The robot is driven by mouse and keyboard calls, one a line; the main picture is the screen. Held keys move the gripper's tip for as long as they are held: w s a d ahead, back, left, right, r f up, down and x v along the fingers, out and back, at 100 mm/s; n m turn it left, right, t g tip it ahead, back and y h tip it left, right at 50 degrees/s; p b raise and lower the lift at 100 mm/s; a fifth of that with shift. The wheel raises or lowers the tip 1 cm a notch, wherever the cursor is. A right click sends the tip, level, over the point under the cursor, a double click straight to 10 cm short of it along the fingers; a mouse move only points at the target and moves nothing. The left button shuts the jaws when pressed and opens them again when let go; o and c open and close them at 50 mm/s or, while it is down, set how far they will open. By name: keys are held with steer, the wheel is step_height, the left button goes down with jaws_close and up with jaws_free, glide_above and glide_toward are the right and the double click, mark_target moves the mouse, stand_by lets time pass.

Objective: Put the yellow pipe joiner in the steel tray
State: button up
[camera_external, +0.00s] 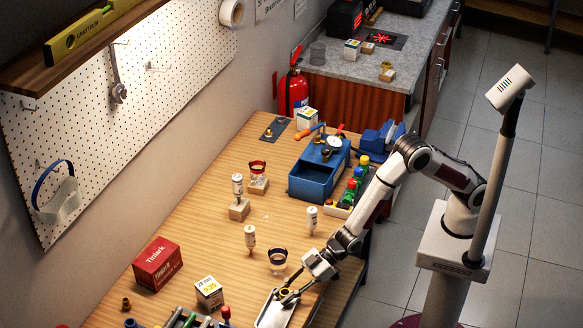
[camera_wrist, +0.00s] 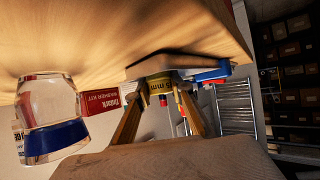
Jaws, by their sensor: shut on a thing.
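My gripper (camera_external: 286,297) reaches over the front edge of the table, just above the steel tray (camera_external: 264,322). In the outside view the joiner shows only as a small yellow spot (camera_external: 287,291) between the fingers. In the wrist view the tray (camera_wrist: 188,58) shows as a grey edge close to the joiner. I cannot tell whether the joiner touches the tray.
A glass with a dark band (camera_external: 278,262) stands close behind the tray; its band looks blue in the wrist view (camera_wrist: 50,137). A white box (camera_external: 209,292) and a red box (camera_external: 157,263) stand to the left. Small white bottles (camera_external: 250,238) and a blue bin (camera_external: 318,178) stand farther back.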

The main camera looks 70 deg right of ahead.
steer(key=shift+f, duration=0.1)
steer(key=o, duration=0.5)
stand_by(0.3)
steer(key=shift+v, duration=6.05)
steer(key=shift+w, duration=0.1)
